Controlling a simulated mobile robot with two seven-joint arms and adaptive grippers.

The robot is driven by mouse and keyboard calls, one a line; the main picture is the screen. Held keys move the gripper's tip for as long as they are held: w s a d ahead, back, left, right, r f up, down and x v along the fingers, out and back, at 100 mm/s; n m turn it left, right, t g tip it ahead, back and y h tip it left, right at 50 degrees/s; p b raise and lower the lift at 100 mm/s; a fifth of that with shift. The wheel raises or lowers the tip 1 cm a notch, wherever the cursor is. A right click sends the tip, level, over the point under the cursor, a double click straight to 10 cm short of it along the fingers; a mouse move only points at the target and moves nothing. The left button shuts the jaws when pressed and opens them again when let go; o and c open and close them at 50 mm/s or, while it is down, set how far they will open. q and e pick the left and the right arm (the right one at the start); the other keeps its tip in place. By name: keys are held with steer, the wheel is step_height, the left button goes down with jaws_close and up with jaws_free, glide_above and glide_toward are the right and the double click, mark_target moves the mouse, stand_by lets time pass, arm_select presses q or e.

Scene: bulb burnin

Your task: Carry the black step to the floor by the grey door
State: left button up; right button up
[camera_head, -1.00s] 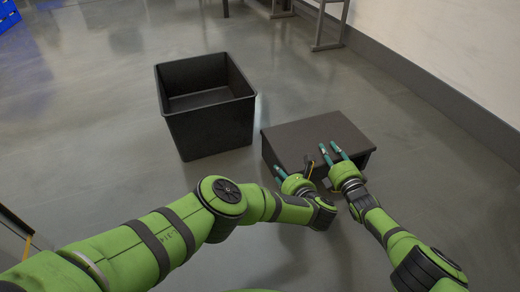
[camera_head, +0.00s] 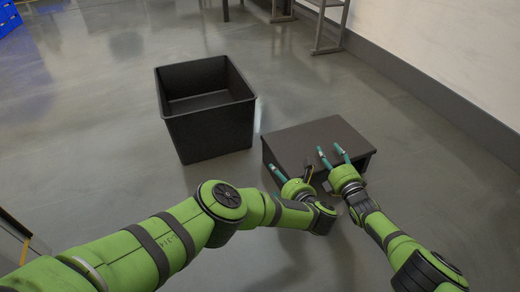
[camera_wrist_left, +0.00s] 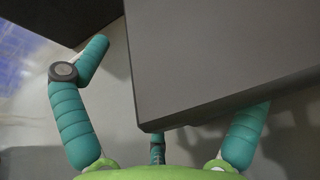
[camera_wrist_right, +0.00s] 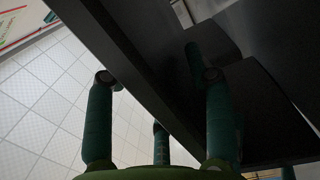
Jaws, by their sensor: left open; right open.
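The black step (camera_head: 318,138) stands on the floor in front of me. It is a low dark box with a flat top. My left gripper (camera_head: 292,168) is open at its near left corner. In the left wrist view the step's top slab (camera_wrist_left: 220,55) covers part of one finger, and the other finger is clear of the step. My right gripper (camera_head: 331,154) is open at the near edge, with its fingertips seen against the top. In the right wrist view a dark panel of the step (camera_wrist_right: 130,60) runs between the fingers; contact is unclear. The grey door is not identifiable.
An open black bin (camera_head: 210,125) stands just left of the step. A wall with a dark skirting (camera_head: 430,90) runs along the right. Grey metal legs (camera_head: 330,25) stand at the back. Blue crates (camera_head: 8,18) show at the far left. Open floor lies left and behind.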

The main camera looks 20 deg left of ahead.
arm_select(q)
steer(key=shift+d+r, duration=0.1)
steer(key=shift+r, duration=0.1)
arm_select(e)
steer(key=shift+r, duration=0.1)
arm_select(q)
steer(key=v, duration=1.1)
steer(key=shift+s+d, duration=0.2)
steer(key=shift+s, duration=0.25)
steer(key=shift+f, duration=0.15)
arm_select(e)
steer(key=o, duration=0.8)
steer(key=shift+r, duration=0.1)
